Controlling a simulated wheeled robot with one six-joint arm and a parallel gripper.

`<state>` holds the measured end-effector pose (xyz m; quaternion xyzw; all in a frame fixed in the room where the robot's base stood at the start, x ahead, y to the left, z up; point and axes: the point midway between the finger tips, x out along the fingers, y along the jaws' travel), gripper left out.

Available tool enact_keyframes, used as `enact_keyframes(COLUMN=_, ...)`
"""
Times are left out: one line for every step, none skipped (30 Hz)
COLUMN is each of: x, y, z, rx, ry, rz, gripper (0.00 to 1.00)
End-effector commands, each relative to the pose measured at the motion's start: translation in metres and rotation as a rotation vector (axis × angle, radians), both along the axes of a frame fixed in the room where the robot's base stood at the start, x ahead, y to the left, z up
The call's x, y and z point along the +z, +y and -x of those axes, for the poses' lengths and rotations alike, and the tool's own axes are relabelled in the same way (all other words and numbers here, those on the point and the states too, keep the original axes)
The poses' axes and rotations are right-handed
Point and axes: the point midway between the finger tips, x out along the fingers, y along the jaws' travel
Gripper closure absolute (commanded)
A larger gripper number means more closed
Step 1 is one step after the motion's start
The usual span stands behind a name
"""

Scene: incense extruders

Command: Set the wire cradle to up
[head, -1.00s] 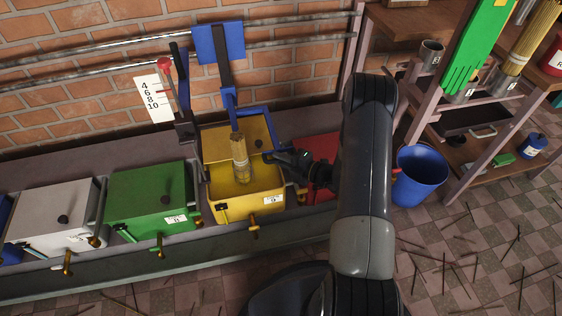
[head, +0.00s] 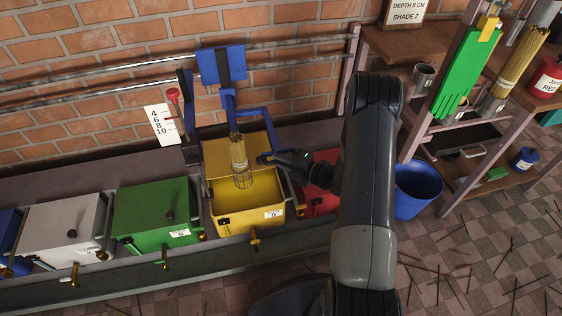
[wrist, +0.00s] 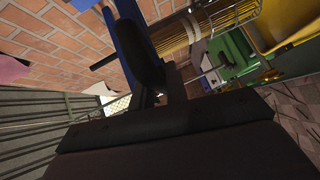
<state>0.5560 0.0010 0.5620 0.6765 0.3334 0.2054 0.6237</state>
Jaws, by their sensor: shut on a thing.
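The wire cradle (head: 243,180) hangs from a blue bracket (head: 255,111) on a dark upright post and holds a bundle of tan incense sticks (head: 238,152). It is over the open yellow box (head: 243,219), with its lower end at the opening. The bundle (wrist: 185,32) also shows near the top of the wrist view, with cradle wires (wrist: 237,14) beside it. My gripper (head: 268,158) is just right of the cradle, shut on it, apparently by a dark grip. The exact contact is hidden by the dark fingers.
A green box (head: 152,214) and a grey box (head: 62,229) stand left of the yellow box, a red box (head: 318,205) right of it. A blue bucket (head: 417,190) and a wooden shelf (head: 400,45) are further right. A numbered scale card (head: 160,124) is on the left.

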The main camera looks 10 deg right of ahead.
Motion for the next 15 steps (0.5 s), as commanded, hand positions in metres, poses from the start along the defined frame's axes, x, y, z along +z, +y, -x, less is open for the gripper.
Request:
enact_keyframes(x=0.0004, y=0.0000, z=-0.0001, rx=0.000, ry=-0.001, rz=0.000, gripper=1.00)
enact_keyframes(x=0.0002, y=0.0000, z=0.0000, rx=0.000, ry=-0.001, rz=0.000, gripper=1.00)
enact_keyframes(x=0.0001, y=0.0001, z=-0.0001, rx=0.000, ry=-0.001, rz=0.000, gripper=1.00)
enact_keyframes(x=0.0001, y=0.0001, z=-0.0001, rx=0.000, ry=-0.001, rz=0.000, gripper=1.00)
enact_keyframes(x=0.0000, y=0.0001, z=-0.0001, rx=0.000, ry=-0.001, rz=-0.001, gripper=1.00)
enact_keyframes(x=0.0000, y=0.0000, z=-0.0001, rx=0.000, ry=-0.001, rz=-0.001, gripper=1.00)
enact_keyframes(x=-0.0001, y=0.0000, z=-0.0001, rx=0.000, ry=-0.001, rz=-0.001, gripper=1.00)
enact_keyframes(x=-0.0001, y=0.0000, z=-0.0001, rx=0.000, ry=-0.001, rz=-0.001, gripper=0.83)
enact_keyframes(x=-0.0002, y=0.0000, z=-0.0001, rx=0.000, ry=-0.001, rz=-0.001, gripper=0.80)
enact_keyframes(x=-0.0002, y=0.0000, z=-0.0001, rx=0.000, ry=-0.001, rz=-0.001, gripper=0.77)
enact_keyframes(x=-0.0003, y=0.0000, z=-0.0001, rx=0.000, ry=-0.001, rz=-0.001, gripper=0.75)
enact_keyframes(x=-0.0003, y=0.0000, z=-0.0001, rx=0.000, ry=0.000, rz=0.000, gripper=0.72)
enact_keyframes(x=-0.0003, y=0.0000, z=-0.0001, rx=0.000, ry=0.000, rz=0.000, gripper=0.69)
enact_keyframes(x=-0.0004, y=0.0000, z=-0.0001, rx=0.000, ry=0.000, rz=0.000, gripper=0.67)
enact_keyframes(x=-0.0004, y=0.0000, z=-0.0001, rx=0.000, ry=0.000, rz=0.000, gripper=0.64)
